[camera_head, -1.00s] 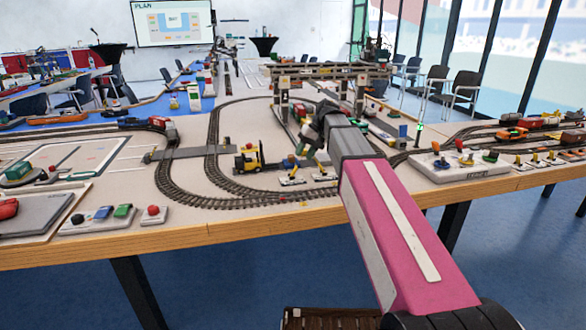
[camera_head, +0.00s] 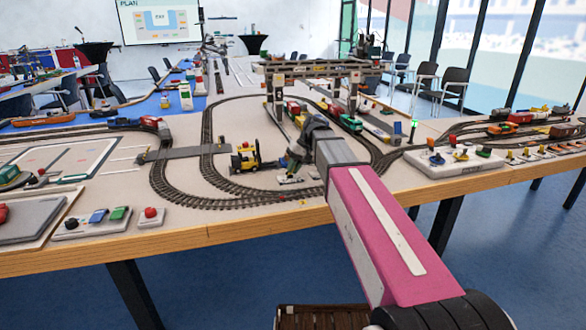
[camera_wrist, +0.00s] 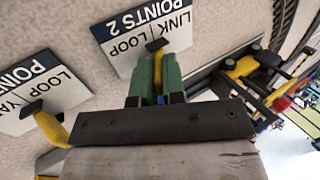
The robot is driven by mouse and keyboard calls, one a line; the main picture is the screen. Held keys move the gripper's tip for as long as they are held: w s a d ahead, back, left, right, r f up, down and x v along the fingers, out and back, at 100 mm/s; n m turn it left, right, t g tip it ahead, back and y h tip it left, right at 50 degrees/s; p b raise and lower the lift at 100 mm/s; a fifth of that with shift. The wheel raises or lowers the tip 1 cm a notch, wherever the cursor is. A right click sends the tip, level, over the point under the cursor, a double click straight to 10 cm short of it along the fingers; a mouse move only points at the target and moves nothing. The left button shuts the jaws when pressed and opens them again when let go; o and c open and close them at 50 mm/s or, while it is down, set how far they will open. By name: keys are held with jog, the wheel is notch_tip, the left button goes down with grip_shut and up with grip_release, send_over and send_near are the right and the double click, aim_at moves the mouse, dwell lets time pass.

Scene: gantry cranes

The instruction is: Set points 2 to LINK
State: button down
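The points 2 plate (camera_wrist: 125,60) is white with a dark "POINTS 2" strip and the words LINK and LOOP, upside down in the wrist view. Its yellow lever with a dark knob (camera_wrist: 157,45) stands between the green fingers of my gripper (camera_wrist: 158,75). The fingers are close together on the lever's shaft, with little gap. I cannot tell which word the lever leans toward. In the head view my gripper (camera_head: 287,172) is low over the small plate (camera_head: 289,180) by the track; the lever is too small to make out there.
A neighbouring points plate (camera_wrist: 45,95) with its own yellow lever (camera_wrist: 48,128) lies at left in the wrist view. The gantry crane (camera_head: 315,70) rises behind, and curved track (camera_head: 215,197) runs beside.

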aim_at(288, 174)
jog(key=shift+a+h, duration=0.15)
jog(key=shift+h, duration=0.15)
jog(key=h, duration=0.1)
jog(key=a+t+h, duration=0.1)
jog(key=h, duration=0.2)
jog(key=shift+s+a+r, duration=0.2)
jog(key=shift+s+r, duration=0.05)
jog(key=h, duration=0.2)
jog(key=a+t+h, duration=0.1)
jog(key=h, duration=0.1)
jog(key=shift+s+f+t, duration=0.1)
jog(key=shift+s+t, duration=0.05)
jog(key=shift+t, duration=0.15)
jog(key=shift+a+f+t+h, duration=0.1)
jog(key=shift+a+t+h, duration=0.05)
jog(key=shift+h, duration=0.4)
jog(key=shift+a+f+t+h, duration=0.1)
jog(key=shift+t+h, duration=0.05)
jog(key=shift+h, duration=0.4)
jog(key=shift+s, duration=0.1)
jog(key=c, duration=1.2)
grip_release()
